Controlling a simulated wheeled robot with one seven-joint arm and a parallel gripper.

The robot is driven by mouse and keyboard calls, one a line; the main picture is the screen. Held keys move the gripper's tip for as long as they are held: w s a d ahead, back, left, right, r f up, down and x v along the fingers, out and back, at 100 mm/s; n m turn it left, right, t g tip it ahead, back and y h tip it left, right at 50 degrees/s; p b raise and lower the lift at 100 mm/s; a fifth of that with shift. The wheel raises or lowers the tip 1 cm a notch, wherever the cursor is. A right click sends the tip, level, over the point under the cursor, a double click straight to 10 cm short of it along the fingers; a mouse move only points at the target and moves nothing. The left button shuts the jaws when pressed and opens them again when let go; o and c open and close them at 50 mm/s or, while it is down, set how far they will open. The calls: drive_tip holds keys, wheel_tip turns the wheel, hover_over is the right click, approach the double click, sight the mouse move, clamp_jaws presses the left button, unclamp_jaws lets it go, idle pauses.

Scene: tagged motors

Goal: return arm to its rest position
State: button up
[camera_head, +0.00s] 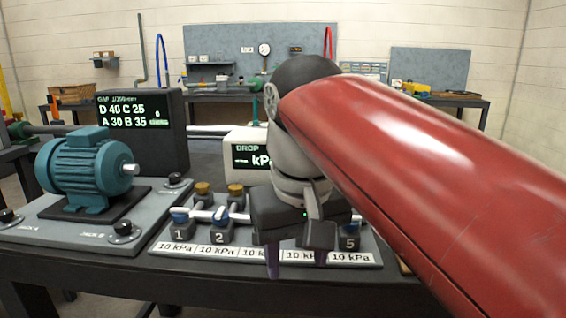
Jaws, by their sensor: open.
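My red arm (430,175) reaches in from the lower right across the middle of the bench. My gripper (297,262) is at its end, pointing down in front of the numbered valve board (170,245). Its two dark fingers are apart, with nothing seen between them. It hides the middle of the board, between stations 2 and 5. Whether the fingers touch the board cannot be told. A teal motor (88,165) sits upright on a grey plate at the left, apart from my gripper.
A black display (140,130) stands behind the motor, and a white box marked DROP (245,150) stands behind the valves. Stations 1 (180,228) and 2 (220,230) stand left of my gripper, station 5 (349,238) right. The dark bench's front edge runs below. Back benches are distant.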

drive_tip(key=s+d+f+m+t, duration=0.2)
drive_tip(key=d+f, duration=0.4)
drive_tip(key=f, duration=0.3)
drive_tip(key=s+d+f+m+t, duration=0.1)
drive_tip(key=s+d+f, duration=0.1)
drive_tip(key=d+f, duration=0.5)
wheel_tip(320, 180, down, 2)
drive_tip(key=shift+s+d+f+m+t, duration=0.2)
drive_tip(key=shift+s+d+m+t, duration=0.05)
drive_tip(key=shift+s+m+t, duration=0.15)
